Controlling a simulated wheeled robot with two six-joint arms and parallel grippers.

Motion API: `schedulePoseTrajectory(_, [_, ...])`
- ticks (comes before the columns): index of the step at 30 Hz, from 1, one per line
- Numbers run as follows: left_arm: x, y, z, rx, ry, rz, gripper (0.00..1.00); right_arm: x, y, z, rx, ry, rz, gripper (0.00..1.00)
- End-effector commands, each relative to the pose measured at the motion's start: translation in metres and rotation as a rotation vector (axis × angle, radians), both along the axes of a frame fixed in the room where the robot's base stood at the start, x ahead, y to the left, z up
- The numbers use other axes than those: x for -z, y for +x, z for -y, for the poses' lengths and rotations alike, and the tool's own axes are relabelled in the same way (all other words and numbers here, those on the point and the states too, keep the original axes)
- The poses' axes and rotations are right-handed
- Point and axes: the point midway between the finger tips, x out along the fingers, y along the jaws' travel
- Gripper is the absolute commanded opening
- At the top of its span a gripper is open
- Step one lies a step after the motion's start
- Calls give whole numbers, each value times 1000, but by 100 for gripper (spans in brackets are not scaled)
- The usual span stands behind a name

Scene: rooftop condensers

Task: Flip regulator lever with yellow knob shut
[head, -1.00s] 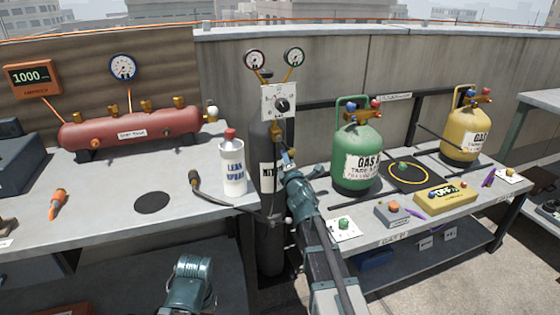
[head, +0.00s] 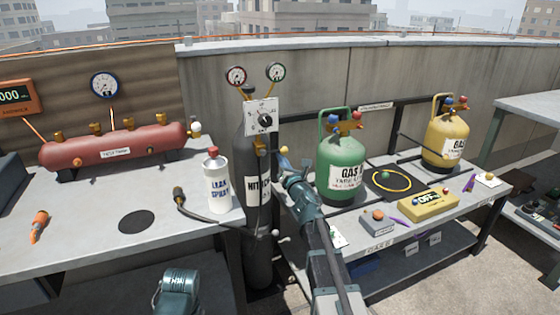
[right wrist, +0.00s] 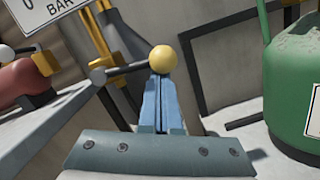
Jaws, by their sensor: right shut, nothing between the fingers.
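The yellow knob (right wrist: 163,58) tops a dark lever (right wrist: 132,69) that sticks out to the right from a regulator fitting (right wrist: 98,75) in the right wrist view. The knob also shows in the head view (head: 284,150), right of the dark nitrogen cylinder (head: 258,188). My right gripper (right wrist: 162,88) is shut and empty. Its blue fingertips are right at the knob, just below it in the wrist picture; I cannot tell whether they touch. It also shows in the head view (head: 285,163). My left arm shows at the bottom, its fingers out of sight.
A white dial plate (head: 262,118) and two gauges (head: 236,76) top the cylinder. A leak spray bottle (head: 217,185) stands close on the left. A green gas tank (head: 342,165) stands on the right bench, with a yellow tank (head: 446,135) farther right.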

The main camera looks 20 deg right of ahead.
Motion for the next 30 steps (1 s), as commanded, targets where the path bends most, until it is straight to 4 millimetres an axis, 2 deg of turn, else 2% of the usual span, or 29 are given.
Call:
schedulePoseTrajectory(25, [-5, 0, 0, 0, -1, 0, 50, -5, 0, 1, 1, 5, 1, 0])
schedulePoseTrajectory(30, [-4, 0, 0, 0, -1, 0, 50, -4, -5, 0, 1, 5, 1, 0])
